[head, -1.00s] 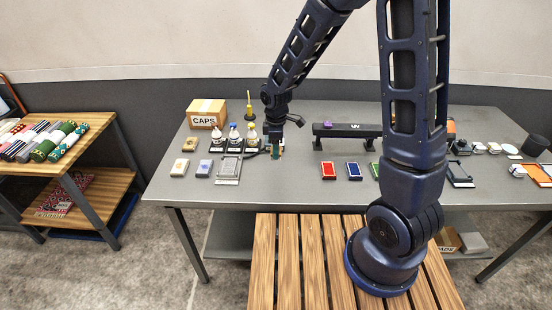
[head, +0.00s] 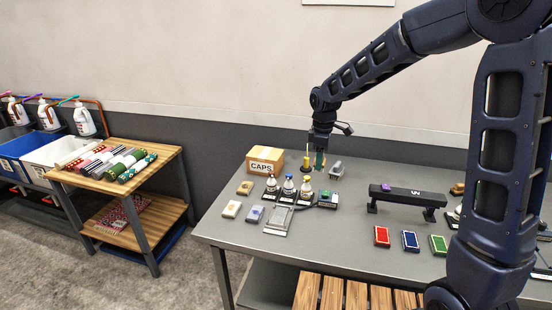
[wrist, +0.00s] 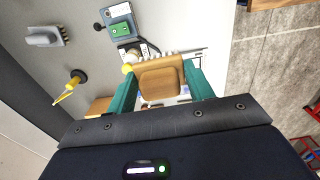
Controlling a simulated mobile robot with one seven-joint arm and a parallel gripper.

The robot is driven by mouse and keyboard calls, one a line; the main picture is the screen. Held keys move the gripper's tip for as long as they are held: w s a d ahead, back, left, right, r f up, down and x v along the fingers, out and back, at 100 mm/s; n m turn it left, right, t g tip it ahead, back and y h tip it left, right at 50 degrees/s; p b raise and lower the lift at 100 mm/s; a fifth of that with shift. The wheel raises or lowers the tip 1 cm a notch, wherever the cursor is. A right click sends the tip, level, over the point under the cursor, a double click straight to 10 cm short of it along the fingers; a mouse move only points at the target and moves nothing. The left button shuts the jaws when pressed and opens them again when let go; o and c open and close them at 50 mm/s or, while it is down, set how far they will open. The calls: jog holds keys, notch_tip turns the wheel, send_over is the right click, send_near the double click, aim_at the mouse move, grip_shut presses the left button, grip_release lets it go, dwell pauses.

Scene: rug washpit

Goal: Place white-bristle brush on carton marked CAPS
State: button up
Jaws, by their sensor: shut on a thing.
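The white-bristle brush (wrist: 160,82) has a wooden block with a row of pale bristles along its far edge. In the wrist view it sits between the two green fingers of my gripper (wrist: 162,88), which is shut on it. The cardboard carton marked CAPS (head: 265,168) stands upright at the table's back left, to the left of my gripper. Its label faces front. In the wrist view a brown edge beside the left finger may be the carton.
A grey brush (head: 336,168) lies to the right. Several bottles (head: 288,187) stand in front of the carton. Small blocks (head: 231,209) and a black raised bar (head: 408,194) are further off.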

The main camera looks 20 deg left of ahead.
jog(key=w+a+r, duration=0.3)
jog(key=w+a, duration=0.5)
jog(key=w+a+r, duration=0.3)
jog(key=w+a, duration=0.5)
jog(key=r, duration=0.2)
send_over(269, 156)
jog(key=f, duration=2)
jog(key=shift+s+d+f, duration=0.15)
jog(key=shift+s+f, duration=0.05)
jog(key=shift+f, duration=0.1)
jog(key=o, duration=1)
notch_tip(269, 156, up, 12)
